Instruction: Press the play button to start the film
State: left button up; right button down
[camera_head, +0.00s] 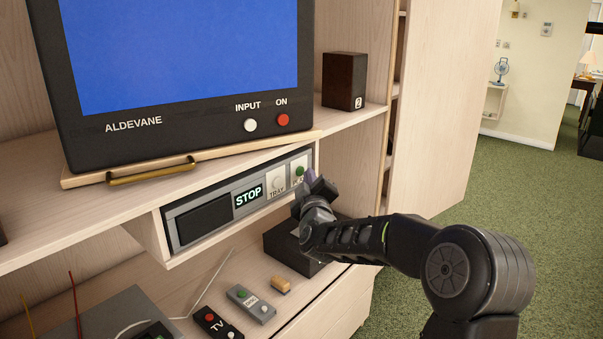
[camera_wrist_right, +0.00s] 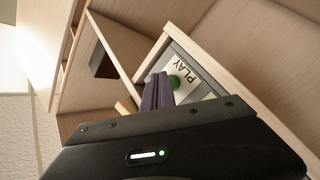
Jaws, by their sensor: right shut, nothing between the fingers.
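The player (camera_head: 208,217) sits in the slot under the TV shelf. Its display (camera_head: 249,195) reads STOP. The green play button (camera_head: 299,171) is at the right end of the player's front, beside a white TRAY button (camera_head: 276,184). In the right wrist view the green button (camera_wrist_right: 174,82) shows on a white plate marked PLAY, partly behind my fingers. My right gripper (camera_head: 311,177) is shut and empty, its tips at or just in front of the button. I cannot tell whether they touch it. My left gripper is not in view.
A TV (camera_head: 190,120) with a blue screen stands above on a board with a brass handle (camera_head: 152,174). A small speaker (camera_head: 344,81) stands to its right. Remotes (camera_head: 250,303) and a dark box (camera_head: 284,246) lie on the lower shelf.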

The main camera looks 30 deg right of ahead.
jog(key=shift+w, duration=0.15)
jog(key=shift+w+a, duration=0.15)
jog(key=shift+w, duration=0.15)
jog(key=shift+s, duration=0.15)
dwell(0.5)
jog(key=shift+s, duration=0.25)
jog(key=s+d+b, duration=0.2)
jog(key=s+b, duration=0.1)
jog(key=s, duration=0.2)
jog(key=shift+s, duration=0.4)
dwell(0.8)
